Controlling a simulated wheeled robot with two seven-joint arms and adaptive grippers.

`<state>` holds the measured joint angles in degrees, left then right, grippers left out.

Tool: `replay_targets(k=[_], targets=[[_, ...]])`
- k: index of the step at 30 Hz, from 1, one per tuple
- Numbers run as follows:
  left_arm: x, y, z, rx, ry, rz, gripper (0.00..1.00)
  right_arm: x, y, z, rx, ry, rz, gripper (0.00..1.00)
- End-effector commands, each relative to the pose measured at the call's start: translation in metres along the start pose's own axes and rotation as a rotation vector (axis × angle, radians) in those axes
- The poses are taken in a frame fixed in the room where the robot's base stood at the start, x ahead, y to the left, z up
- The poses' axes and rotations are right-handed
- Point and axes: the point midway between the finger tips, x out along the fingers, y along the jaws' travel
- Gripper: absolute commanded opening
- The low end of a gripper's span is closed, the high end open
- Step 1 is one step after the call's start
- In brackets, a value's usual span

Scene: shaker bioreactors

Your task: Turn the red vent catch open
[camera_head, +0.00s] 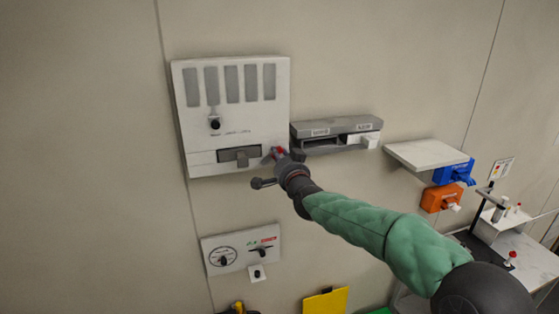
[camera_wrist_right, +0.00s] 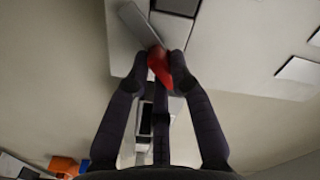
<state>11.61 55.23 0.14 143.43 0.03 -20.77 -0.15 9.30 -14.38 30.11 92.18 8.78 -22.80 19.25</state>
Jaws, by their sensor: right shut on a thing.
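The red vent catch (camera_head: 279,151) is at the lower right corner of the white vent panel (camera_head: 210,135) on the wall. My right gripper (camera_head: 284,156) reaches it from below right and is shut on it. In the right wrist view, the red catch (camera_wrist_right: 158,67) sits between the fingertips of the right gripper (camera_wrist_right: 164,78). A grey bar (camera_wrist_right: 140,24) runs up and left from the red catch across the panel. The fingers hide part of the catch. My left gripper is not in view.
A dark recessed slot (camera_head: 239,156) is beside the catch. A grey wall unit (camera_head: 335,127) is just right of the gripper, with a white shelf (camera_head: 426,154) and blue (camera_head: 453,173) and orange (camera_head: 441,198) boxes further right. A small dial panel (camera_head: 240,247) is below.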

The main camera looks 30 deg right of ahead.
Motion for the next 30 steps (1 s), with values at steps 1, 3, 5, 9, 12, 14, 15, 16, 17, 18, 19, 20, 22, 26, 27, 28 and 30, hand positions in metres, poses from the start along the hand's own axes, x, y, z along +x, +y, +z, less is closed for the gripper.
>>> replay_targets(k=[1, 3, 5, 9, 12, 14, 15, 16, 17, 18, 19, 20, 22, 26, 27, 28, 30], targets=[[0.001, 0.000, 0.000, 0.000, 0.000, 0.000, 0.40, 0.000, 0.001, 0.002, -0.045, -0.003, 0.002, 0.00], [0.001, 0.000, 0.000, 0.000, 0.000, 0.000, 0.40, 0.000, 0.001, 0.001, -0.112, -0.003, 0.001, 0.00], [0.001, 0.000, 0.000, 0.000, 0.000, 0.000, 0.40, 0.000, 0.001, 0.001, -0.169, -0.003, 0.001, 0.00], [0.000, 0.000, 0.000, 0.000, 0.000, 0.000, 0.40, 0.000, 0.000, 0.000, -0.302, -0.004, 0.001, 0.00], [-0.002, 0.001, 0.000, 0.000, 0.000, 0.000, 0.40, 0.000, 0.000, -0.001, -0.395, -0.004, 0.001, 0.00], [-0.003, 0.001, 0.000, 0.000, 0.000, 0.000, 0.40, 0.000, 0.000, -0.001, -0.449, -0.004, 0.001, 0.00], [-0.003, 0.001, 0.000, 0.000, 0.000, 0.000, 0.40, 0.000, 0.000, -0.001, -0.484, -0.004, 0.002, 0.00], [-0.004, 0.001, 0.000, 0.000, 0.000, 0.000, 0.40, 0.000, 0.000, -0.001, -0.509, -0.004, 0.001, 0.00], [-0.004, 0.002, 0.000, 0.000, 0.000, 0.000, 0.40, 0.000, 0.000, -0.001, -0.535, -0.004, 0.001, 0.00], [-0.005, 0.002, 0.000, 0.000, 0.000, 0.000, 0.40, 0.000, 0.000, -0.001, -0.567, -0.004, 0.001, 0.00], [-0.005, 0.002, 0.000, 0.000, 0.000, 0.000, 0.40, 0.000, 0.000, -0.001, -0.590, -0.004, 0.001, 0.00], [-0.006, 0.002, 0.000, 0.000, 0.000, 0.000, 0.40, 0.000, -0.001, -0.002, -0.612, -0.004, 0.001, 0.00], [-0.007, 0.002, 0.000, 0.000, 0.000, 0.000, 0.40, 0.000, -0.001, -0.002, -0.660, -0.004, 0.001, 0.00], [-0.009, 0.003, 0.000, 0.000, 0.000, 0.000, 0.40, 0.000, -0.001, -0.002, -0.733, -0.004, 0.001, 0.00], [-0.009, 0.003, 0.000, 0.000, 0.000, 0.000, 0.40, 0.000, -0.001, -0.002, -0.752, -0.003, 0.000, 0.00], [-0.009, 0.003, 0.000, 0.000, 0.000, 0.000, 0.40, 0.000, -0.001, -0.002, -0.764, -0.003, 0.000, 0.00], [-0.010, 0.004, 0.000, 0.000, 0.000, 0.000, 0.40, 0.000, -0.001, -0.002, -0.790, -0.003, 0.000, 0.00]])
